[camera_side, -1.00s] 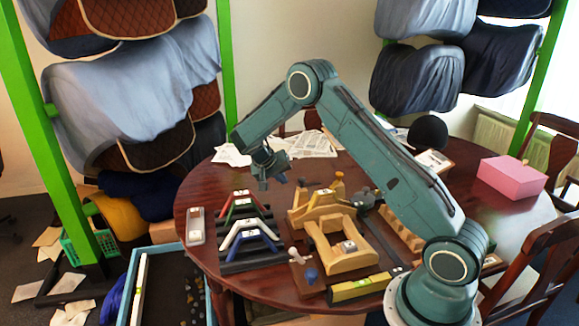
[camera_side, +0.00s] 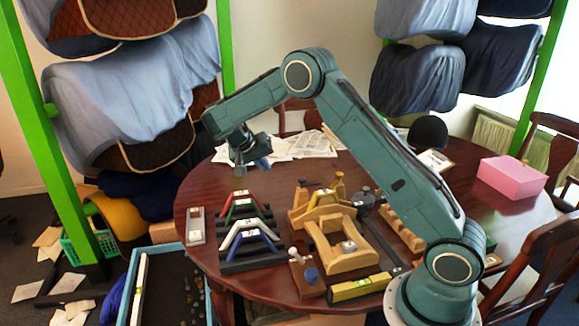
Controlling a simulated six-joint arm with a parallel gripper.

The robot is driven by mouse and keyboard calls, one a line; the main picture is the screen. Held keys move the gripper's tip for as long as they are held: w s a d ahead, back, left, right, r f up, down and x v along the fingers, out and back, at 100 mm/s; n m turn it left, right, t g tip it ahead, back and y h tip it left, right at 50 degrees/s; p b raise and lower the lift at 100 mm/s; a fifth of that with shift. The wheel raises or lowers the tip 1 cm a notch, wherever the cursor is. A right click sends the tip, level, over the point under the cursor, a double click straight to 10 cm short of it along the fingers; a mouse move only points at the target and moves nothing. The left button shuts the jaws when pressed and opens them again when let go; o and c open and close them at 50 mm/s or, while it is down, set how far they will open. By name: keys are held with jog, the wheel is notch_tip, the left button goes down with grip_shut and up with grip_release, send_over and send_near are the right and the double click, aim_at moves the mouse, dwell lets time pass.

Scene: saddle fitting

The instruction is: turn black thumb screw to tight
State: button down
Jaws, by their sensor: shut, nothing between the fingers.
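My gripper (camera_side: 240,171) is shut and empty. It hangs in the air above the far left part of the table, behind the row of coloured saddle gauges. A dark screw-like piece (camera_side: 302,183) shows at the back of the wooden saddle fixture (camera_side: 330,262), near its yellow top piece (camera_side: 327,196). Another dark knob (camera_side: 364,190) tops a grey bar tool to its right. Both are too small to tell which is the black thumb screw, or how tight it is. My gripper is apart from both, to their left.
Red, green, white and blue gauges (camera_side: 250,240) stand on dark bases at the left. A yellow level (camera_side: 360,288) lies in front, beside a small board with a blue knob (camera_side: 311,275). Papers (camera_side: 300,147) and a pink box (camera_side: 512,175) lie farther back.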

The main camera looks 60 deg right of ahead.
jog(key=c, duration=1.4)
grip_release()
jog(key=shift+d, duration=0.1)
jog(key=shift+o, duration=1)
jog(key=shift+s+d+r+y, duration=0.1)
jog(key=shift+d+y, duration=0.1)
jog(key=shift+y, duration=0.1)
notch_tip(320, 180, up, 9)
jog(key=n+t+y, duration=0.1)
jog(key=n+y, duration=0.5)
jog(key=y, duration=0.1)
send_over(302, 178)
jog(key=shift+s+a+f, duration=0.1)
jog(key=shift+f, duration=0.1)
notch_tip(302, 178, down, 14)
jog(key=shift+r, duration=0.1)
jog(key=shift+c, duration=0.3)
